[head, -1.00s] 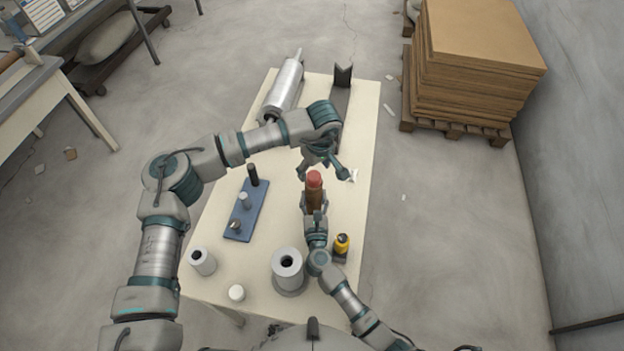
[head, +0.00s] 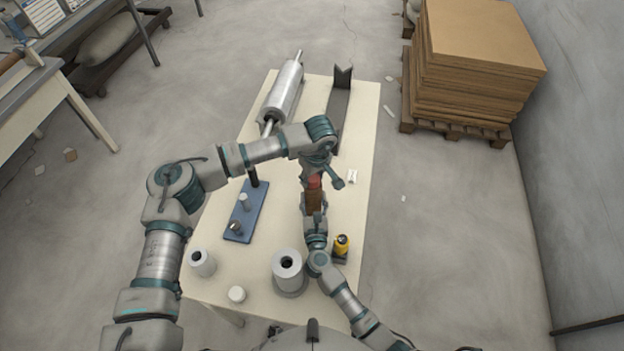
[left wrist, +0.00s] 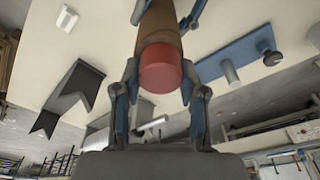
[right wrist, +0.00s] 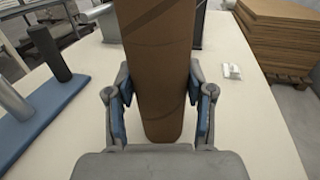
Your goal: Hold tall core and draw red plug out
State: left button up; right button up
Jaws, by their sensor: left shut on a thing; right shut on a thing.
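The tall core (head: 314,202) is a brown cylinder standing over the right half of the table; the right wrist view shows its brown side (right wrist: 157,60) close up. My right gripper (right wrist: 159,78) is shut on the core from the near side, one finger along each flank. The red plug (left wrist: 160,68) sits in the core's end, and a bit of it shows in the head view (head: 314,182). My left gripper (head: 321,172) is shut on the plug, its fingers on both sides of it. The left wrist and forearm partly hide the plug from the head view.
A blue rack (head: 246,212) with several pegs lies left of the core. A grey hollow cylinder (head: 289,272), a smaller one (head: 202,262), a white cap (head: 236,294) and a yellow-black item (head: 341,245) stand nearby. A metal roller (head: 282,92) lies at the back.

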aim_at(312, 177)
jog(key=shift+f, duration=0.3)
pick_arm(q)
notch_tip(312, 177, up, 10)
jog(key=shift+f, duration=0.1)
pick_arm(e)
jog(key=o, duration=1.3)
jog(key=shift+c, duration=0.2)
pick_arm(q)
jog(key=shift+w, duration=0.1)
pick_arm(e)
jog(key=shift+w+r, duration=0.1)
